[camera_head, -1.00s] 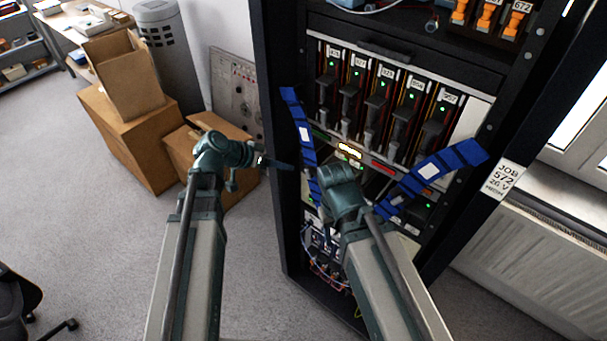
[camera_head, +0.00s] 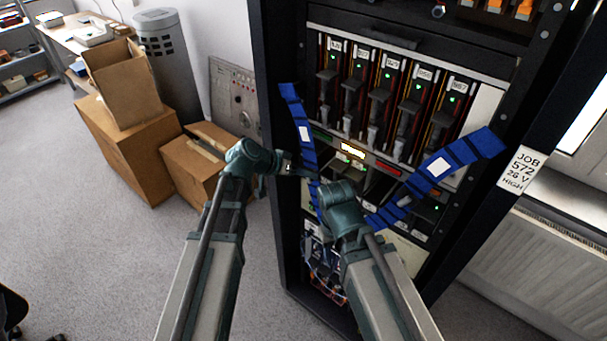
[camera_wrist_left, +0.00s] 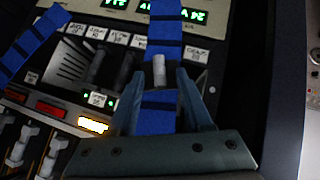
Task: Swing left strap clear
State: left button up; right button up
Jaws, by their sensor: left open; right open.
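The left strap (camera_head: 305,133) is a blue band with a white label, hanging down the left side of the rack front. My left gripper (camera_head: 308,172) is at its lower part. In the left wrist view the same strap (camera_wrist_left: 160,127) runs between the two spread fingers of this gripper (camera_wrist_left: 160,88), with a small pale peg (camera_wrist_left: 158,70) in front of it. The fingers do not close on the strap. My right gripper (camera_head: 324,232) is low in front of the rack, largely hidden by its own wrist; it is open.
A second blue strap (camera_head: 465,150) slants across the rack's right side; it also shows in the left wrist view (camera_wrist_left: 30,45). The rack (camera_head: 268,150) holds several modules with green lights. Cardboard boxes (camera_head: 125,150) stand left of it, a radiator (camera_head: 530,260) right.

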pick_arm(q)
grip_shut()
dwell(1.3)
